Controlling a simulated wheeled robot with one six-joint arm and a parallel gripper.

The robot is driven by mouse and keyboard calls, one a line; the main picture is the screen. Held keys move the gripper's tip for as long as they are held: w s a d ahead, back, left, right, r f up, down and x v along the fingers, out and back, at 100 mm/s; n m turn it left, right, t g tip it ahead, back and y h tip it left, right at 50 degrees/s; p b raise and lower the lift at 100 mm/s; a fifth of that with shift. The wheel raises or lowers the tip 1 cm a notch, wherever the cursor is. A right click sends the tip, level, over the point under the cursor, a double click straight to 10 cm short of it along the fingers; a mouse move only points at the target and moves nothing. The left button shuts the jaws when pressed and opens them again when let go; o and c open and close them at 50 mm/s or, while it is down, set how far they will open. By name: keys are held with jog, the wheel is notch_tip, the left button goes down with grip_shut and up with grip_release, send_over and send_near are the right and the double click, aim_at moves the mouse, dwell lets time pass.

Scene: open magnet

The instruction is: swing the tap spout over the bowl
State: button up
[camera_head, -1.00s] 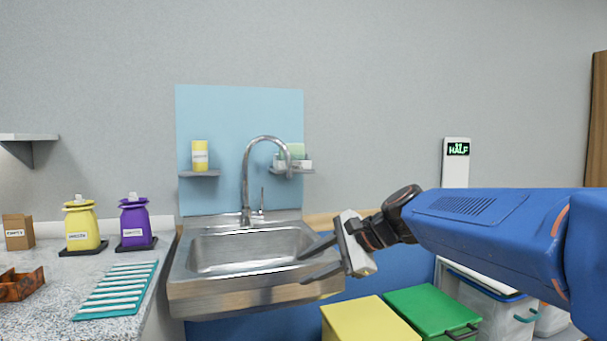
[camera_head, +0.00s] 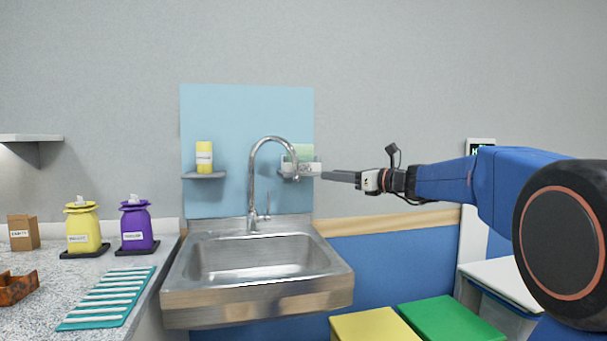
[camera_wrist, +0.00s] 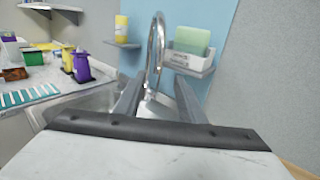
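The chrome tap has a tall, arched spout (camera_head: 268,140) behind the sink, its end pointing down toward the right side. A small lever (camera_head: 267,205) stands beside the spout's base. The steel sink bowl (camera_head: 335,272) lies below and in front and looks empty. My gripper (camera_head: 323,175) is level with the spout's end, just to its right. In the wrist view my gripper (camera_wrist: 158,95) has its two fingers spread, with the spout (camera_wrist: 157,45) showing in the gap beyond them. I cannot see the fingers touching it.
A shelf with a white holder and green sponge (camera_wrist: 192,42) is close behind the spout's end. A left shelf holds a yellow bottle (camera_head: 204,157). Yellow (camera_head: 370,328) and green (camera_head: 450,322) bin lids are lower right. Purple (camera_head: 135,222) and yellow dispensers stand on the left counter.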

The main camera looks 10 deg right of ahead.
jog(key=x, duration=1.3)
jog(key=shift+s+a, duration=0.1)
grip_shut()
